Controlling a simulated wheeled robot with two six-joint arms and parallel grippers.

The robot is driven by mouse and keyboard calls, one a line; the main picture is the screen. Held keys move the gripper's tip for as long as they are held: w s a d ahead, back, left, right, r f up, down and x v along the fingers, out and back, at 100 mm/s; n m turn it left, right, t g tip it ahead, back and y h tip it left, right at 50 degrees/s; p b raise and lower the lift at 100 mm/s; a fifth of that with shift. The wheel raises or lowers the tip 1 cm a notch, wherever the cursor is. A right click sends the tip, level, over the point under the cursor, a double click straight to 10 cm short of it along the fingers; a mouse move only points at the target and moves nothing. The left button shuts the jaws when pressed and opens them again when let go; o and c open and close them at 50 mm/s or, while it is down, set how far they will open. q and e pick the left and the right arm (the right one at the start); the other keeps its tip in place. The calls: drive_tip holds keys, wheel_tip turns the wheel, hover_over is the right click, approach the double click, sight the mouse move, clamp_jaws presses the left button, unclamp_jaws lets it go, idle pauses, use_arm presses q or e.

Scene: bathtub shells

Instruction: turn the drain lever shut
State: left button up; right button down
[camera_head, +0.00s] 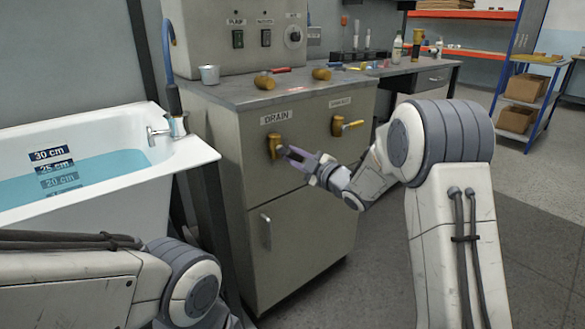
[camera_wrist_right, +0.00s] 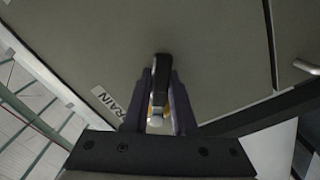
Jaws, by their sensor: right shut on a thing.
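The brass drain lever (camera_head: 274,146) is on the front of the grey cabinet, under the DRAIN label (camera_head: 277,117). My right gripper (camera_head: 290,153) reaches it from the right and is shut on it. In the right wrist view, the fingers (camera_wrist_right: 158,105) stand on both sides of the lever, whose dark end (camera_wrist_right: 161,68) shows between their tips. Part of the lever is hidden by the fingers. My left arm shows at the lower left of the head view, but its gripper is not visible.
A second brass lever (camera_head: 345,125) sits to the right on the cabinet (camera_head: 290,215). The white bathtub (camera_head: 190,158) with blue water and a depth scale stands at the left. A metal can (camera_head: 209,75) and brass parts (camera_head: 265,81) lie on the cabinet top.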

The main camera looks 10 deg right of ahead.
drive_tip(key=n+b, duration=0.1)
drive_tip(key=r+n+b, duration=0.1)
drive_tip(key=n, duration=0.1)
drive_tip(key=n+b, duration=0.1)
drive_tip(key=shift+w+d+r, duration=0.2)
drive_tip(key=shift+d+r, duration=0.05)
drive_tip(key=shift+d, duration=0.1)
drive_tip(key=shift+d+r+n+b, duration=0.1)
drive_tip(key=shift+r+n+b, duration=0.35)
drive_tip(key=shift+n, duration=0.35)
drive_tip(key=shift+r+n+b, duration=0.3)
drive_tip(key=shift+n+b, duration=0.15)
drive_tip(key=shift+n, duration=0.35)
drive_tip(key=shift+r, duration=0.1)
drive_tip(key=c, duration=0.7)
unclamp_jaws()
drive_tip(key=p+v, duration=0.2)
drive_tip(key=v, duration=0.8)
drive_tip(key=shift+s+d, duration=0.15)
drive_tip(key=shift+s, duration=0.05)
